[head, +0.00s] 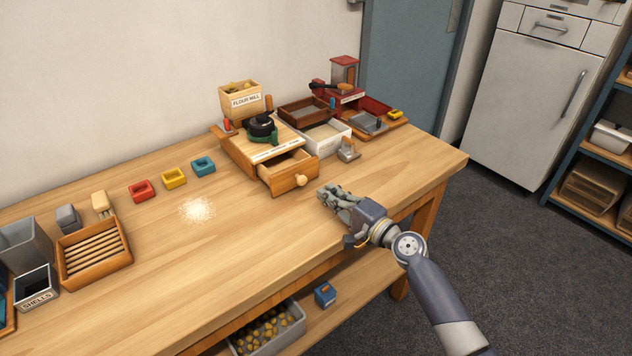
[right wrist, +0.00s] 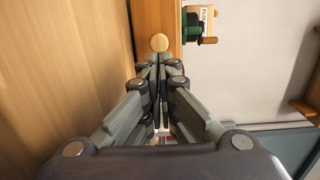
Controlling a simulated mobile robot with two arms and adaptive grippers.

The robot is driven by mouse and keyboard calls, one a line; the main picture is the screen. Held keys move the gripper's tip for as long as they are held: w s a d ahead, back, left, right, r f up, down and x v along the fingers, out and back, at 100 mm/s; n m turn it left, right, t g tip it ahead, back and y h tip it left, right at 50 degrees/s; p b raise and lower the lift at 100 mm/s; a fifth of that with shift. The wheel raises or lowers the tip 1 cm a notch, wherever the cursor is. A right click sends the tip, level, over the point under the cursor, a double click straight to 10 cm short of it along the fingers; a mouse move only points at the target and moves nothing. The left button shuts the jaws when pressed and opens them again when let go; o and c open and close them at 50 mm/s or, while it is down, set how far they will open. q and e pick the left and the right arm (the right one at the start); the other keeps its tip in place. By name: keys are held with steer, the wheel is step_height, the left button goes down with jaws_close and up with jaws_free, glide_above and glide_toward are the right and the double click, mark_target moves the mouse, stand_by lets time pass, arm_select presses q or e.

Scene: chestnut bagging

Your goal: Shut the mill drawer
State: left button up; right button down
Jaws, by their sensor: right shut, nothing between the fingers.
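The wooden flour mill (head: 244,101) stands at the back of the workbench. Its drawer (head: 289,180) is pulled out towards the front right, with a round light knob (head: 301,180) on its front; the part of the inside that shows looks empty. My right gripper (head: 324,191) is shut and empty, just to the right of the knob and low over the bench. In the right wrist view the shut fingertips (right wrist: 160,58) point at the knob (right wrist: 159,42), close to it; I cannot tell whether they touch. My left gripper is not in view.
A white box (head: 331,142) and a small metal scoop (head: 348,150) stand right of the mill. Flour (head: 197,209) lies spilled on the bench (head: 235,255). Red, yellow and blue holders (head: 174,178) and a slatted tray (head: 92,256) stand left. The front right of the bench is clear.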

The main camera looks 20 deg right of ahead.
steer(key=x, duration=0.4)
steer(key=shift+r, duration=0.1)
steer(key=shift+w+a, duration=0.3)
steer(key=shift+w, duration=0.3)
